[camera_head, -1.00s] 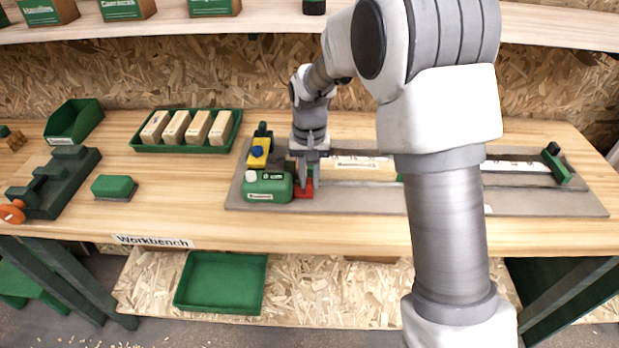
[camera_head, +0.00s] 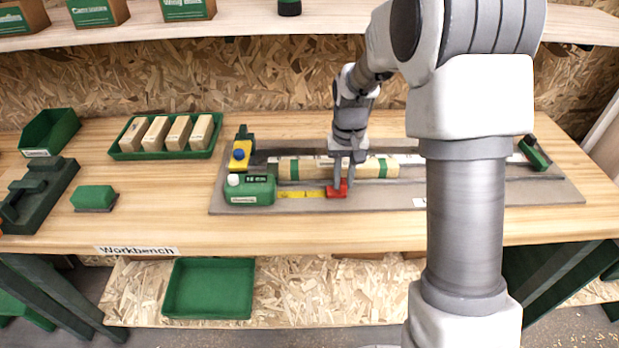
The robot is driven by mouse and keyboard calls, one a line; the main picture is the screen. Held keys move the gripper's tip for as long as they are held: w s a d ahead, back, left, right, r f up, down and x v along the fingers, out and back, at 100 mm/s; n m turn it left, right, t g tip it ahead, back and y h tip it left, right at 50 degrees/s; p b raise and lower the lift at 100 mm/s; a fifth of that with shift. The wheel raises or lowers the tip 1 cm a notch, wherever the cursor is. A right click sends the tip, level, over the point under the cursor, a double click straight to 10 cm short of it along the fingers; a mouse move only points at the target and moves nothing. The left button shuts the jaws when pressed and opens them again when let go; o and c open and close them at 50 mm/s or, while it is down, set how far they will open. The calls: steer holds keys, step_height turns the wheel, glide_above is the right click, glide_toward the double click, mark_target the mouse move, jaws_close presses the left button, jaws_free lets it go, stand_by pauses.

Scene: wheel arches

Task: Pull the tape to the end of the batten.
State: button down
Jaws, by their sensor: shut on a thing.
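The tape measure (camera_head: 250,189) is a green case with a white knob, at the left end of the grey board. A short length of yellow tape (camera_head: 300,194) runs out of it to the right, along the front of the batten. The batten (camera_head: 310,168) is pale wood with green bands and lies on the board. My gripper (camera_head: 341,187) is shut on the red tab (camera_head: 337,191) at the tape's free end, in front of the batten. Part of the batten is hidden behind my gripper, and my arm hides part of the board to the right.
The grey board (camera_head: 390,201) lies on the workbench (camera_head: 150,225). A yellow clamp with a blue knob (camera_head: 240,152) stands at its left end, and a green stop (camera_head: 533,152) at its right. A green tray of wooden blocks (camera_head: 168,138) is behind left.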

steer(key=d, duration=1.8)
steer(key=shift+s+d+p, duration=0.25)
steer(key=shift+s+p, duration=0.05)
steer(key=shift+p, duration=0.1)
steer(key=c, duration=0.8)
jaws_free()
steer(key=shift+o, duration=0.2)
step_height(320, 180, up, 18)
steer(key=p, duration=0.2)
steer(key=shift+f, duration=0.25)
